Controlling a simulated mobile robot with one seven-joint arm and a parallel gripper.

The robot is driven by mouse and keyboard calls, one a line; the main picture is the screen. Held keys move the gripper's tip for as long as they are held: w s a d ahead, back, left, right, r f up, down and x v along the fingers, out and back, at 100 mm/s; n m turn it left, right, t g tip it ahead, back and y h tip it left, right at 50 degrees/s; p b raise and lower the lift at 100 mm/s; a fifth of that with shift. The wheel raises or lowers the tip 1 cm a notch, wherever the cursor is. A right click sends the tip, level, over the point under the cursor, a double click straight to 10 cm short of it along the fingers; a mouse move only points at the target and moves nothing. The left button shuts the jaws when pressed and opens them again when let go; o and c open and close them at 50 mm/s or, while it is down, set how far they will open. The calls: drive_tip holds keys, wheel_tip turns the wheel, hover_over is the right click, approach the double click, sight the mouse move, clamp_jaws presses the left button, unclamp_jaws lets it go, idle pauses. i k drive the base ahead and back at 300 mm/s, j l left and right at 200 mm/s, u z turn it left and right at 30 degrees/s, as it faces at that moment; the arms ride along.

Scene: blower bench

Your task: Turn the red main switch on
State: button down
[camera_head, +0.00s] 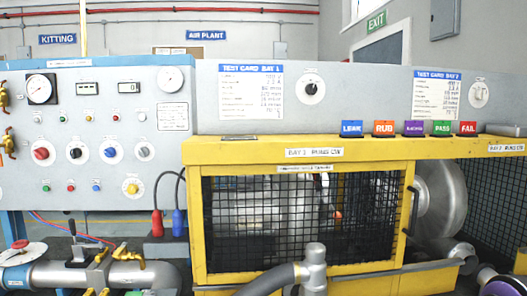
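A red rotary knob (41,153) sits on a round white dial plate at the left of the grey control panel (60,205). It is the only large red knob I see and looks like the main switch. Its pointer direction is too small to read. To its right, in the same row, are a black knob (75,153), a blue knob (110,152) and a grey knob (143,152). A small red button (71,188) sits below the row. No gripper of mine can be made out in the head view.
A yellow frame with black mesh (300,220) stands right of the panel. Grey pipework with a valve (100,270) runs below the panel at the lower left. Red and blue plugs (178,223) stand beside the frame. A grey hose fitting (314,268) is at the bottom centre.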

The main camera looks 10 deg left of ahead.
sight(42, 153)
drive_tip(key=u, duration=1.7)
drive_tip(key=i+j+u, duration=0.2)
drive_tip(key=i+j, duration=0.5)
drive_tip(key=i+j+u, duration=0.2)
drive_tip(key=i+j, duration=0.5)
